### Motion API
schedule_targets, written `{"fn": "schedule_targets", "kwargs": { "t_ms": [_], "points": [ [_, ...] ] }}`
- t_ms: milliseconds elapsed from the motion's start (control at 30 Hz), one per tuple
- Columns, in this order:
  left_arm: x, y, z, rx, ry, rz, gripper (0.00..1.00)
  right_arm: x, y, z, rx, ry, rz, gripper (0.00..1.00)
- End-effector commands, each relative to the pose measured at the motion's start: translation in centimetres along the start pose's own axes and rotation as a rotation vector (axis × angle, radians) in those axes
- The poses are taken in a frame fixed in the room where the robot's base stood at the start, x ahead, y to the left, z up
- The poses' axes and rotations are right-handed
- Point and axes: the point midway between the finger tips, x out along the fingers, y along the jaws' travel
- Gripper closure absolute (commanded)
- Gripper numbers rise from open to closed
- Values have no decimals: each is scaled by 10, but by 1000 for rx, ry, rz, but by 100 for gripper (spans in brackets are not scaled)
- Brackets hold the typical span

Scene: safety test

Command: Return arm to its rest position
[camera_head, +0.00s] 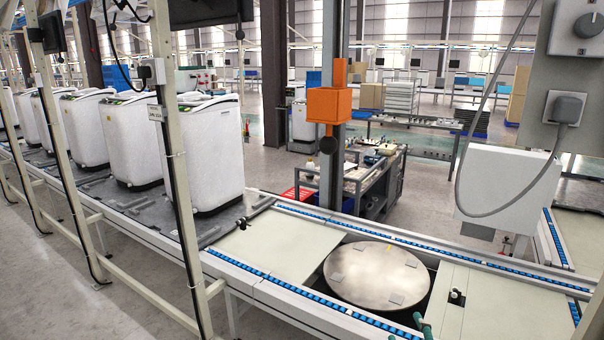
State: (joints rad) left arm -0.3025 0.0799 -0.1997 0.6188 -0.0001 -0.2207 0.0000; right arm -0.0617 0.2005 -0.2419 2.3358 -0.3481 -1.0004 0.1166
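Neither of my arms nor my grippers can be made out in the head view. Below the view lies a conveyor line with blue roller edges (290,290). A round metal turntable (376,272) is set into it, with a few small pads on top. Small green tube-like parts (424,325) show at the bottom edge, and I cannot tell what they belong to.
White washing machines (215,150) stand in a row on the line at left. Beige posts (172,140) rise in front of them. A white box (506,188) and a hanging grey cable are at right. An orange box (329,105) is on a column behind. The pale plates (280,240) are clear.

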Motion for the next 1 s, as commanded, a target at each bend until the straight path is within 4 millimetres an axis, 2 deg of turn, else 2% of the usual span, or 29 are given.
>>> {"fn": "schedule_targets", "kwargs": {
  "t_ms": [33,100,200,300,400,633,867,1000],
  "points": [
    [0,0,1,0,-1,0,60,-12,-9,38,20,-118,-34,41],
    [0,0,1,0,-1,0,60,-31,-21,85,42,-272,-82,41],
    [0,0,0,0,-1,0,60,-62,-35,138,65,-458,-144,41],
    [0,0,0,0,-1,0,60,-93,-46,175,78,-605,-198,41],
    [0,0,0,0,0,0,60,-123,-55,204,89,-729,-246,41],
    [0,0,-1,1,1,0,60,-193,-72,251,106,-973,-351,41],
    [9,0,-2,1,5,0,60,-162,-97,312,99,-995,-356,41],
    [15,0,-2,1,5,-1,60,-150,-115,358,94,-1014,-361,41]
  ]
}}
